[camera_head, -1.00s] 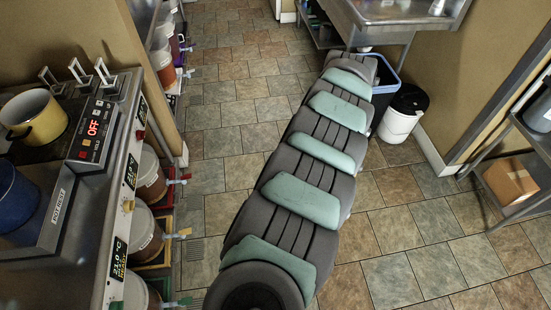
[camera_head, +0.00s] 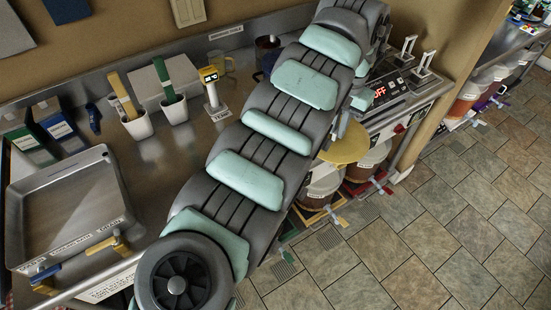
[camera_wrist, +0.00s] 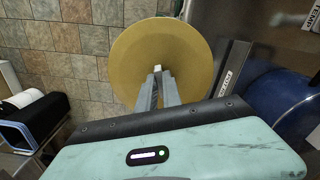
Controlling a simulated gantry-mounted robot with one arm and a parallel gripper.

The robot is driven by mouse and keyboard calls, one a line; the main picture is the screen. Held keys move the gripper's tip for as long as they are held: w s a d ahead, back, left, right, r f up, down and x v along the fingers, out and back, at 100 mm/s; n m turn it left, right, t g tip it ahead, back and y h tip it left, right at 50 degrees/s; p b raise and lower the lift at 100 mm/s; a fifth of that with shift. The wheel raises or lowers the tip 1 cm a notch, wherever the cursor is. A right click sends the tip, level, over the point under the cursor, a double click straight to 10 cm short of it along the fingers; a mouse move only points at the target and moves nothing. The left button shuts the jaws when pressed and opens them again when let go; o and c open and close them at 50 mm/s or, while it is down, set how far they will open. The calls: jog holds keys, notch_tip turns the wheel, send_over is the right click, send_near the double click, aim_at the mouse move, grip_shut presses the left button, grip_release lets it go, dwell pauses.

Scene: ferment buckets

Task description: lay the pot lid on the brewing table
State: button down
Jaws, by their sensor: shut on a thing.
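The pot lid (camera_head: 346,147) is a round yellow disc beyond my arm in the head view, off the front edge of the counter and above the buckets. In the wrist view the lid (camera_wrist: 190,50) is face-on, with tiled floor on its left and the counter on its right. My gripper (camera_wrist: 158,75) is shut on the small pale knob at its middle. In the head view the fingers are mostly hidden by the arm. The brewing table (camera_head: 180,155) is the steel counter along the wall; my arm crosses over it.
A steel drain tray (camera_head: 75,205) fills the table's left end. White cups (camera_head: 137,127) with yellow and green handled tools and a small yellow-topped meter (camera_head: 212,95) stand behind. Bare steel shows between these and my arm. A blue pot (camera_wrist: 285,100) sits right of the lid.

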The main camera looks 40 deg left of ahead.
jog(key=s+a+r+n+b, duration=0.1)
jog(key=s+a+r+n, duration=0.1)
jog(key=s+a, duration=1.1)
jog(key=s+a+r+n+b, duration=0.1)
jog(key=s+a+r+n, duration=0.2)
jog(key=s+a, duration=1)
jog(key=f, duration=0.5)
jog(key=w+a+f+p, duration=0.1)
jog(key=f, duration=0.4)
jog(key=w+a+f+p, duration=0.1)
jog(key=f, duration=0.5)
jog(key=shift+a+f+p, duration=0.1)
jog(key=shift+f+p, duration=0.25)
jog(key=shift+f, duration=1.75)
jog(key=shift+f, duration=0.1)
jog(key=c, duration=1.5)
grip_release()
